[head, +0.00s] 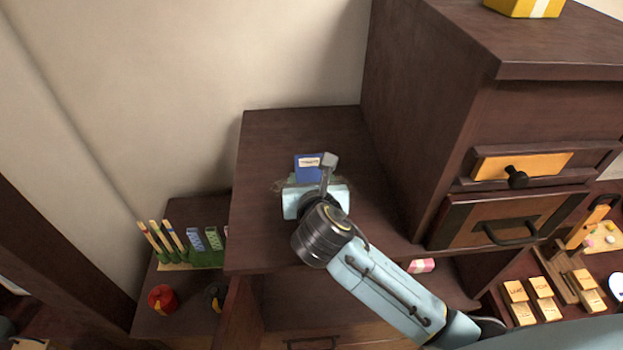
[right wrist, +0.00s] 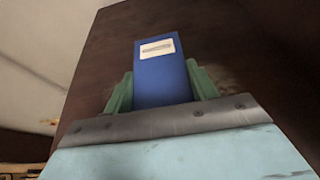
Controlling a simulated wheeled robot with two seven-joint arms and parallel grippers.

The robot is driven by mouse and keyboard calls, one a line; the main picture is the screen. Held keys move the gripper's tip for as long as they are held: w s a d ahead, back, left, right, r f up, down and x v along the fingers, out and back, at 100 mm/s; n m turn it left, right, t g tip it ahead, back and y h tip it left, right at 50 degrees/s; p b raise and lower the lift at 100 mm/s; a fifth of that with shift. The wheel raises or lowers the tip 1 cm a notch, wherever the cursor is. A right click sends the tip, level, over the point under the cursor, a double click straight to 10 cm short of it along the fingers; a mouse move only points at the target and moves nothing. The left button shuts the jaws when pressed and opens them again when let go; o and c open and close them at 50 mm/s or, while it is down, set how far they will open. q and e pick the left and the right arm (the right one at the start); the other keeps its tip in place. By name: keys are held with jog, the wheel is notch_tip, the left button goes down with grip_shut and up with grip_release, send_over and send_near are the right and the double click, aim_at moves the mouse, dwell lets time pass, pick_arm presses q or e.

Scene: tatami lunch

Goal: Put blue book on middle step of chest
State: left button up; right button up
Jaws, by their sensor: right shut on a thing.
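The blue book (head: 308,168) has a white label and shows just beyond my right gripper (head: 311,182) in the head view. In the right wrist view the book (right wrist: 160,75) stands between the two green fingers of my right gripper (right wrist: 162,90), which is shut on it. The book is over the brown middle step (head: 275,140) of the chest; I cannot tell whether it touches the surface. The gripper body hides the book's near end. My left gripper is not in view.
The tall chest part (head: 430,120) rises right of the step, with drawers and a yellow box (head: 525,7) on top. The lower step (head: 185,300) holds a red object (head: 162,298) and colored sticks.

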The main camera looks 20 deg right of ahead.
jog(key=o, duration=1)
jog(key=shift+f, duration=0.15)
jog(key=shift+o, duration=0.2)
jog(key=shift+r, duration=0.2)
jog(key=v, duration=1.2)
jog(key=shift+f, duration=0.1)
